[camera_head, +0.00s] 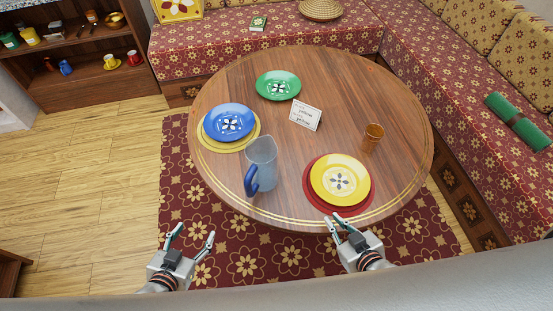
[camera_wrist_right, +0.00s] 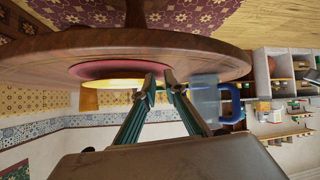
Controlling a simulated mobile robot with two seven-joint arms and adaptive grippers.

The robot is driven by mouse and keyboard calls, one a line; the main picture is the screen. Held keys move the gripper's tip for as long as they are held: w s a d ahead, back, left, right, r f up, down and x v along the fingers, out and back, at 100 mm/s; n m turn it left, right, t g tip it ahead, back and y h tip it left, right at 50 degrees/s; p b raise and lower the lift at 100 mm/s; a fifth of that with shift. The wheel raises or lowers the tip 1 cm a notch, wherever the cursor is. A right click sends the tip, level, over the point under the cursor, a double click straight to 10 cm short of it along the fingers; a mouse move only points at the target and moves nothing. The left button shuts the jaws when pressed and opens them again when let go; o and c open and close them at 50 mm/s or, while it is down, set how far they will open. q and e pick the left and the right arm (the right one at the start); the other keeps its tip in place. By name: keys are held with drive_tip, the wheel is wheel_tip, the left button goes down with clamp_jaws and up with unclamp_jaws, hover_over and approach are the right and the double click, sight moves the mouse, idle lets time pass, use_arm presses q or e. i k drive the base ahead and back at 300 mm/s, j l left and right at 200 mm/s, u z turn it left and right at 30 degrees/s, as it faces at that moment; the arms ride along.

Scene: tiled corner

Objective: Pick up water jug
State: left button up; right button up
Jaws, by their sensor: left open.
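The water jug (camera_head: 262,160) is translucent grey-blue with a blue handle. It stands upright near the front left edge of the round wooden table (camera_head: 225,185). It also shows, inverted, in the right wrist view (camera_wrist_right: 205,102). My left gripper (camera_head: 195,233) is open and empty, in front of the table and left of the jug, apart from it. My right gripper (camera_head: 337,220) is open and empty at the table's front edge, below the yellow plate and right of the jug.
A blue plate (camera_head: 229,121) on a yellow mat, a green plate (camera_head: 278,85), a card (camera_head: 305,115), an orange-brown cup (camera_head: 372,137) and a yellow plate (camera_head: 340,178) on a red mat stand on the table. A bench (camera_head: 410,60) wraps behind. Shelves (camera_head: 90,75) stand left.

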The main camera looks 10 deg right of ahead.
sight(261, 153)
drive_tip(key=k+l, duration=0.15)
drive_tip(key=l, duration=0.2)
drive_tip(key=k+l+z, duration=0.1)
drive_tip(key=l, duration=0.2)
drive_tip(key=k+l+z, duration=0.1)
drive_tip(key=l, duration=0.25)
drive_tip(key=k+l, duration=0.2)
drive_tip(key=l, duration=0.15)
